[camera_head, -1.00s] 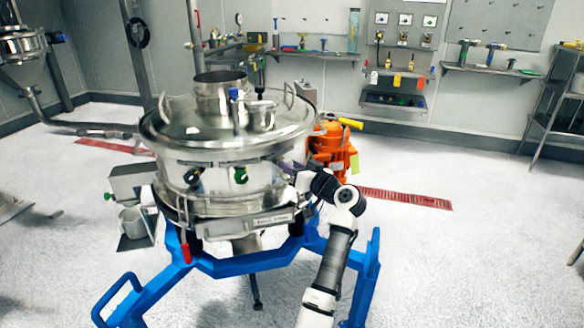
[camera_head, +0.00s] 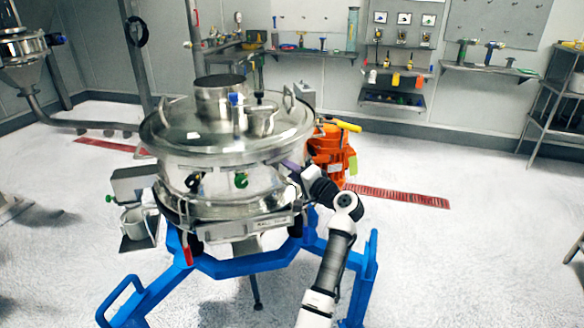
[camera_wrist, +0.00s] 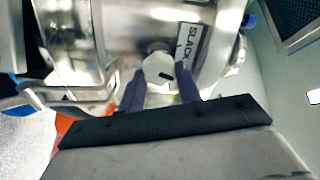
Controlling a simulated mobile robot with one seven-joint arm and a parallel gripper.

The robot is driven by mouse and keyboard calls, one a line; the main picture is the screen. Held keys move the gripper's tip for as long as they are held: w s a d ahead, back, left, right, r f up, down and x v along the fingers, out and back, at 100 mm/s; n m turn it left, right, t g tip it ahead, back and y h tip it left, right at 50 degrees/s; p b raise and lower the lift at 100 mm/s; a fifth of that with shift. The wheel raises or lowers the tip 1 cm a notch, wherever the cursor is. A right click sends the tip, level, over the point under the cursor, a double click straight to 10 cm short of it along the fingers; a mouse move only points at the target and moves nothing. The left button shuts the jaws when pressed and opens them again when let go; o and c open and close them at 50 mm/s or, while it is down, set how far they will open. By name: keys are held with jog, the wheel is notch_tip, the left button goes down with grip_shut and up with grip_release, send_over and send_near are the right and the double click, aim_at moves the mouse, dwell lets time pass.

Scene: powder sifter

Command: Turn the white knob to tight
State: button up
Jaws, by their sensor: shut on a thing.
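The white knob (camera_wrist: 158,69) shows in the wrist view, round, with a short dark mark on its face pointing toward the lower right. My gripper (camera_wrist: 159,84) has its two purple fingers on either side of the knob and is shut on it. A label reading "SLACK" (camera_wrist: 190,45) is just right of the knob. No "tight" label can be read. In the head view my gripper (camera_head: 292,168) is at the right side of the steel sifter (camera_head: 228,140), and the knob cannot be made out there.
An orange motor (camera_head: 330,150) with a yellow handle stands right behind my wrist. A blue frame (camera_head: 245,264) carries the sifter and flanks my arm. A red-handled lever (camera_head: 188,252) hangs at the front left.

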jog(key=shift+d+f+m+p, duration=0.1)
jog(key=shift+m+p, duration=1.55)
jog(key=shift+m, duration=1.15)
jog(key=o, duration=1)
jog(key=shift+c, duration=0.2)
jog(key=b+v, duration=0.4)
jog(key=v, duration=0.9)
jog(key=shift+s+d, duration=0.2)
jog(key=shift+s, duration=0.1)
